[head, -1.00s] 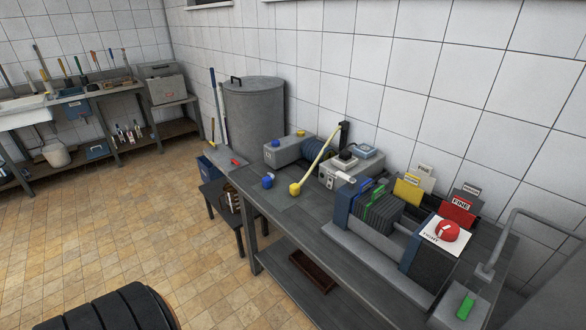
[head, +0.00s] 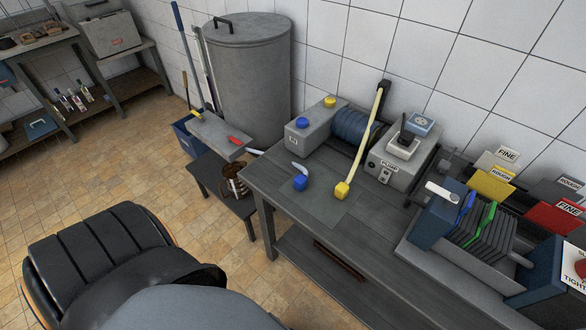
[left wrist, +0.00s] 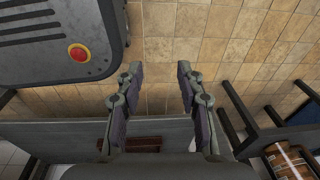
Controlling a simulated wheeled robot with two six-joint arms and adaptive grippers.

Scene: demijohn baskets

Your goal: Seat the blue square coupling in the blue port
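The blue square coupling (head: 300,183) lies on the grey bench (head: 262,176), near its left end, with a short pale hose end beside it. A grey box (head: 310,130) behind it has a blue knob-like fitting (head: 303,122) and a yellow one (head: 330,101) on top; I take the blue one as the blue port, but its opening cannot be made out. My left gripper (left wrist: 158,70) is open and empty in the left wrist view, above the tiled floor and a grey surface, with no coupling near it. My right gripper is not in view.
A yellow coupling (head: 342,190) on a pale yellow hose lies right of the blue one. A blue hose reel (head: 352,126), a pump box (head: 397,165) and a filter-plate rack (head: 478,236) stand farther right. A low stool (head: 212,178) stands left of the bench.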

